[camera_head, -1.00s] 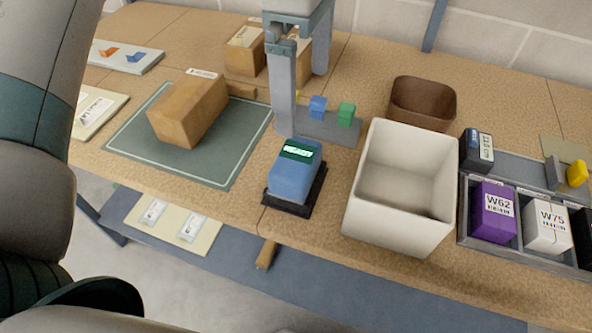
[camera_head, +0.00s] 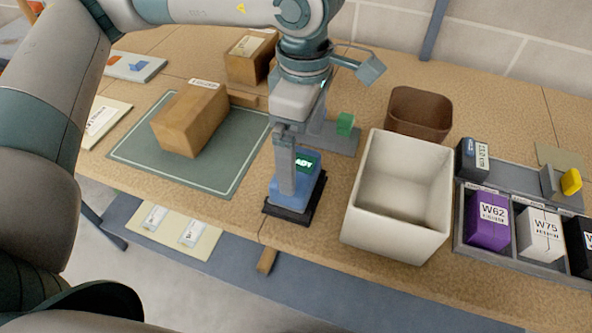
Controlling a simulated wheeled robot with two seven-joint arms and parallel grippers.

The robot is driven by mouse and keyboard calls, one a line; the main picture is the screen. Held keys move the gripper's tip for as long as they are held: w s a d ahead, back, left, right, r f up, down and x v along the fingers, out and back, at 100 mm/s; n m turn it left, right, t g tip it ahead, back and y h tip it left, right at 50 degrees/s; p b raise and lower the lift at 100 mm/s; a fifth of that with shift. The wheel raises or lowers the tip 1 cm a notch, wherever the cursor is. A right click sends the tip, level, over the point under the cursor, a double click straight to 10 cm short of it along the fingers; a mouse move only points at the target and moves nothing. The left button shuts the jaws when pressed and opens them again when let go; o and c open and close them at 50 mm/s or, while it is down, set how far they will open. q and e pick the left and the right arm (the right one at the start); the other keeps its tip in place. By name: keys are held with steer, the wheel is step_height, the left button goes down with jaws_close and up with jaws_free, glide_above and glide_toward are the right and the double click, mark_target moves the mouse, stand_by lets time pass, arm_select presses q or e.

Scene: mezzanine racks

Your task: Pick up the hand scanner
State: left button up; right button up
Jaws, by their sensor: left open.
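A blue device with a lit green display, which I take to be the hand scanner (camera_head: 310,190), sits upright in a black base (camera_head: 290,214) near the front edge of the bench. My left gripper (camera_head: 286,185) points down at it. One grey finger overlaps the device and covers part of its display; the other finger is hidden behind it. The gripper is open, and I cannot tell whether it touches the device. My right gripper is not in view.
A white bin (camera_head: 400,235) stands close to the right of the device, with a brown bin (camera_head: 418,110) behind it. A cardboard box (camera_head: 190,118) lies on a green mat (camera_head: 228,165) to the left. A rack (camera_head: 515,260) of labelled boxes is at the right.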

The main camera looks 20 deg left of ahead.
arm_select(q)
steer(key=shift+f, duration=0.9)
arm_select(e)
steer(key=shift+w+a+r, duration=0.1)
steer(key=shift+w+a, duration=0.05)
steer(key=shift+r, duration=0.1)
arm_select(q)
steer(key=shift+a+f, duration=0.1)
steer(key=shift+f, duration=0.1)
steer(key=f, duration=0.1)
steer(key=f+p, duration=0.1)
steer(key=a+f+p, duration=0.1)
steer(key=shift+s+f, duration=0.25)
steer(key=shift+f, duration=0.1)
steer(key=shift+d+f, duration=0.1)
steer(key=shift+f, duration=0.45)
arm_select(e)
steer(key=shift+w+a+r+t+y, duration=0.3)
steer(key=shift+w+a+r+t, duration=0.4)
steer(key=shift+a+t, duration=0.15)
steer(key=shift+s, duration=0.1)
arm_select(q)
steer(key=c, duration=1.1)
